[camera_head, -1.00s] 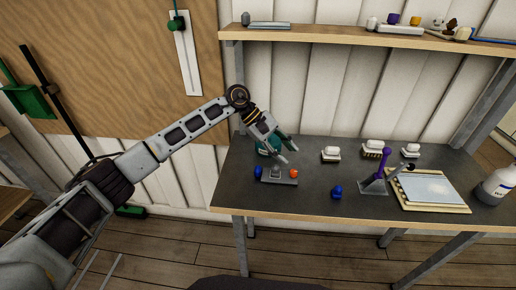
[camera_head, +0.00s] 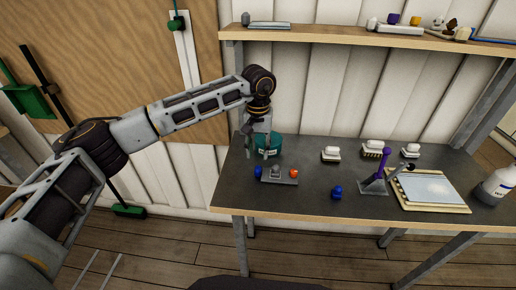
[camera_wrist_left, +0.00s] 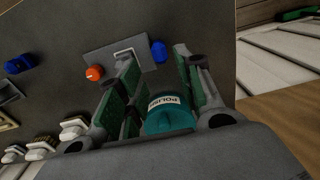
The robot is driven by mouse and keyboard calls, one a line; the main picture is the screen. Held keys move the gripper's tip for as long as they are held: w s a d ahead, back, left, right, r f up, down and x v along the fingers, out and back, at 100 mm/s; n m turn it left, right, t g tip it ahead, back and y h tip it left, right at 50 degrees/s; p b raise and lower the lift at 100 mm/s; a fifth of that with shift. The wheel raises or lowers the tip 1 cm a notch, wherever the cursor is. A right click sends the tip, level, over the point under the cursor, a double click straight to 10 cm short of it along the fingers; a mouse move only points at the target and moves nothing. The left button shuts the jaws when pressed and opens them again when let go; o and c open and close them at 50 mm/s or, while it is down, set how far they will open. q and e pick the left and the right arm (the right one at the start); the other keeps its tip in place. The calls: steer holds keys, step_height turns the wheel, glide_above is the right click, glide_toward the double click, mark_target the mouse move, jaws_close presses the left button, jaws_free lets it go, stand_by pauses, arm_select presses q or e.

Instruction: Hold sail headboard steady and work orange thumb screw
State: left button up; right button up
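The sail headboard, a small grey plate (camera_head: 280,181), lies on the dark bench top. The orange thumb screw (camera_head: 294,174) is at its right end and a blue knob (camera_head: 258,171) at its left end. In the left wrist view the plate (camera_wrist_left: 103,58), orange screw (camera_wrist_left: 94,73) and blue knob (camera_wrist_left: 159,50) show beyond the fingers. My left gripper (camera_head: 259,153) points down behind the plate, beside a teal tin (camera_head: 275,145). Its fingers are apart, and I see nothing clamped between them. The tin (camera_wrist_left: 170,120) shows between the fingers in the wrist view. My right gripper is out of view.
Another blue knob (camera_head: 337,192), a purple-handled lever tool (camera_head: 383,168) and a framed pale panel (camera_head: 430,188) are to the right. White-topped brushes (camera_head: 331,154) stand behind. A white bottle (camera_head: 494,186) is at the right edge. The bench front is clear.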

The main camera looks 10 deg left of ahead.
mark_target(258, 168)
arm_select(q)
steer(key=shift+f, duration=0.1)
stand_by(0.3)
steer(key=shift+f, duration=3.85)
jaws_close()
steer(key=shift+o, duration=0.7)
jaws_free()
jaws_close()
